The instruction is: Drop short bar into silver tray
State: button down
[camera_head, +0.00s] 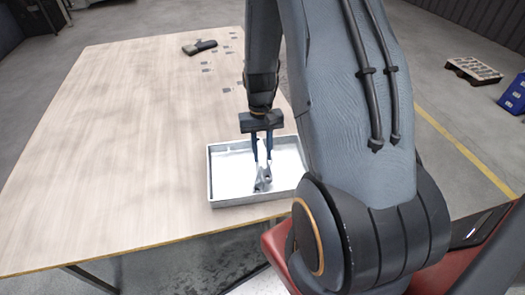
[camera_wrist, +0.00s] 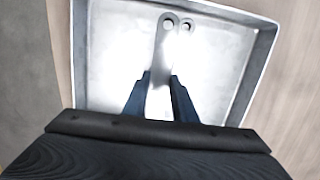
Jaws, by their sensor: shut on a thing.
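The short bar (camera_head: 259,186) is a slim grey metal piece with a round holed end. My gripper (camera_head: 262,162) points down over the silver tray (camera_head: 250,201) and is shut on the bar. In the wrist view the bar (camera_wrist: 163,45) stands out between the two dark blue fingers (camera_wrist: 160,78), its holed end away from me. A second ring (camera_wrist: 187,26) shows beside that end; I cannot tell whether it is another part or a reflection. The tray's raised wall (camera_wrist: 258,62) surrounds them in that view. Whether the bar touches the tray floor is unclear.
The tray stands near the front right edge of a pale wooden table (camera_head: 110,150). Several small grey brackets (camera_head: 206,70) and a dark object (camera_head: 199,47) lie towards the back. The table's left side is clear. A pallet (camera_head: 473,70) and a blue crate (camera_head: 514,96) stand on the floor.

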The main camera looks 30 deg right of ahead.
aim_at(262, 154)
jog(key=c, duration=1.4)
grip_release()
jog(key=shift+o, duration=0.2)
jog(key=shift+r, duration=0.1)
jog(key=shift+w+d+r+b, duration=0.1)
jog(key=shift+w+r+b, duration=0.1)
jog(key=shift+r, duration=1.05)
jog(key=shift+w+d+r+b, duration=0.15)
jog(key=shift+r+b, duration=0.1)
jog(key=shift+r, duration=1.05)
jog(key=shift+w+a+r+b, duration=0.1)
jog(key=shift+w+r+b, duration=0.1)
jog(key=shift+r, duration=1.05)
jog(key=s+a+r+n+t, duration=0.1)
jog(key=s+a+r+n, duration=0.1)
jog(key=s+a+r, duration=0.2)
jog(key=s+a+r+n+t, duration=0.1)
jog(key=s+a+r, duration=0.3)
jog(key=a, duration=0.5)
jog(key=shift+s+n+h, duration=0.3)
jog(key=shift+s+n, duration=0.25)
jog(key=shift+n, duration=0.05)
